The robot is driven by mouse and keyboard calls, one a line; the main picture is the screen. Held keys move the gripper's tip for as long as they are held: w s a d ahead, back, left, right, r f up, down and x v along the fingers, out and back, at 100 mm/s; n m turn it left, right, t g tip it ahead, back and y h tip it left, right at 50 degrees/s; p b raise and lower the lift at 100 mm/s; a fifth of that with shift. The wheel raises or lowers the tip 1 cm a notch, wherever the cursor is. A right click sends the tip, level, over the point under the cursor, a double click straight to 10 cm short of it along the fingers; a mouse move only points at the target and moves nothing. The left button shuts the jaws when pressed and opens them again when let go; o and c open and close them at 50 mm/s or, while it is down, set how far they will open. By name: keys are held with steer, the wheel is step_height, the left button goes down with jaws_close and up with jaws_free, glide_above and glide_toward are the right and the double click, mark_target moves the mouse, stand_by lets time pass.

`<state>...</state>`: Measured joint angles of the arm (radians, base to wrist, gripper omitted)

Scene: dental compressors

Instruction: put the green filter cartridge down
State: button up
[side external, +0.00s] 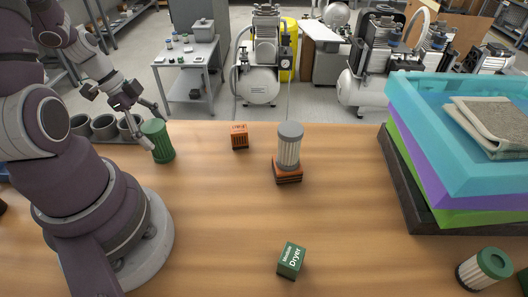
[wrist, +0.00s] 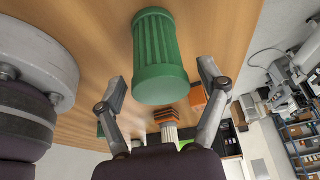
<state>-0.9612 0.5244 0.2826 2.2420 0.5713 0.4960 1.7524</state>
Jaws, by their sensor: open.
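The green filter cartridge (side external: 158,142) is a ribbed green cylinder at the back left of the wooden table. It appears to stand on the table top, leaning slightly in the side external view. In the wrist view the cartridge (wrist: 160,50) fills the upper middle, its ribbed side and one end showing. My gripper (side external: 157,133) is at the cartridge, with a finger to either side. In the wrist view my gripper (wrist: 163,88) is spread wide, with visible gaps between the fingers and the cartridge. The contact under the cartridge is not clearly shown.
A grey holder with several round cups (side external: 104,126) is left of the cartridge. An orange slotted block (side external: 239,137), a grey-capped filter (side external: 289,148) on an orange base, a green "Dryer" block (side external: 291,261), a green-capped filter (side external: 485,268) and stacked trays (side external: 455,185) stand rightward.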

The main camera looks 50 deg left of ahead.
steer(key=v, duration=1.2)
steer(key=w+d+r+n+t+y, duration=0.1)
steer(key=d+n, duration=0.3)
steer(key=d, duration=0.4)
steer(key=w+d+r+n+t+y, duration=0.1)
steer(key=w+d+r+n+y, duration=0.1)
steer(key=d, duration=0.6)
steer(key=w+r+n, duration=0.1)
steer(key=w+n, duration=0.1)
steer(key=n, duration=0.1)
steer(key=shift+d+r, duration=0.2)
steer(key=shift+r, duration=0.15)
